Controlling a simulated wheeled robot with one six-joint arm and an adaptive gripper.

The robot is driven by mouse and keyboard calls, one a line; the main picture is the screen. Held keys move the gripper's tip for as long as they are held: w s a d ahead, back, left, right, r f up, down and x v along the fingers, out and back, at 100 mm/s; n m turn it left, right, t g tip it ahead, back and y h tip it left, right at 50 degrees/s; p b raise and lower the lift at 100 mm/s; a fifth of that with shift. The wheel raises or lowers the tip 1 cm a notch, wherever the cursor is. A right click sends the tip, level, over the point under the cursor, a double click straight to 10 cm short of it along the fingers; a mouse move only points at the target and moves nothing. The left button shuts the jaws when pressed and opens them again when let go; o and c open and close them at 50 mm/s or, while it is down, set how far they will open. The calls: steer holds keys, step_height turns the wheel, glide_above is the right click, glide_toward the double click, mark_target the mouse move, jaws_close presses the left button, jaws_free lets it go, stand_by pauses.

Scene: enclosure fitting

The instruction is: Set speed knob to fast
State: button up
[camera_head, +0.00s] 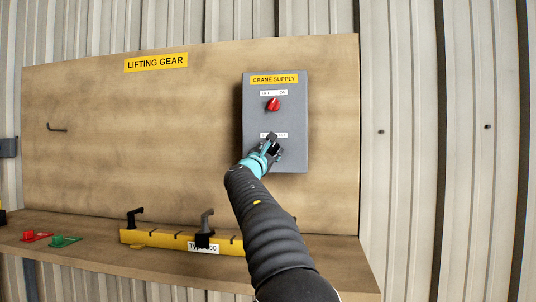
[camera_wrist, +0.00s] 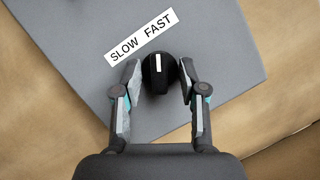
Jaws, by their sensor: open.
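The speed knob (camera_wrist: 159,76) is black with a white pointer line and sits under the SLOW FAST label (camera_wrist: 141,38) in the wrist view. Its white line points straight up in that picture, toward a spot between the label's middle and FAST. My gripper (camera_wrist: 160,88) is open, with one finger on each side of the knob and small gaps visible. In the head view my gripper (camera_head: 268,151) is at the lower part of the grey CRANE SUPPLY box (camera_head: 293,126) and mostly hides the knob.
A red OFF/ON knob (camera_head: 273,104) is above on the same box. A wooden board (camera_head: 150,130) backs it. On the shelf below are a yellow rail (camera_head: 160,238) with black levers (camera_head: 135,216), and red (camera_head: 36,236) and green (camera_head: 64,241) items at the left.

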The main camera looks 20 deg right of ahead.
steer(key=v, duration=1.2)
stand_by(0.3)
steer(key=s+f+m+g+y, duration=0.65)
steer(key=s+f+m, duration=0.45)
steer(key=s+f, duration=0.95)
steer(key=s+a+f+m+g+y, duration=0.1)
steer(key=s+a+f+m+y, duration=0.3)
steer(key=s+a+f, duration=0.3)
steer(key=s+a+f+m+g+y, duration=0.2)
steer(key=s+a+f+m+y, duration=0.3)
steer(key=s+f, duration=0.6)
steer(key=s+a, duration=0.2)
steer(key=s, duration=0.1)
steer(key=shift+a+f, duration=0.2)
steer(key=shift+f, duration=0.05)
steer(key=shift+s+a, duration=0.1)
steer(key=shift+s, duration=0.05)
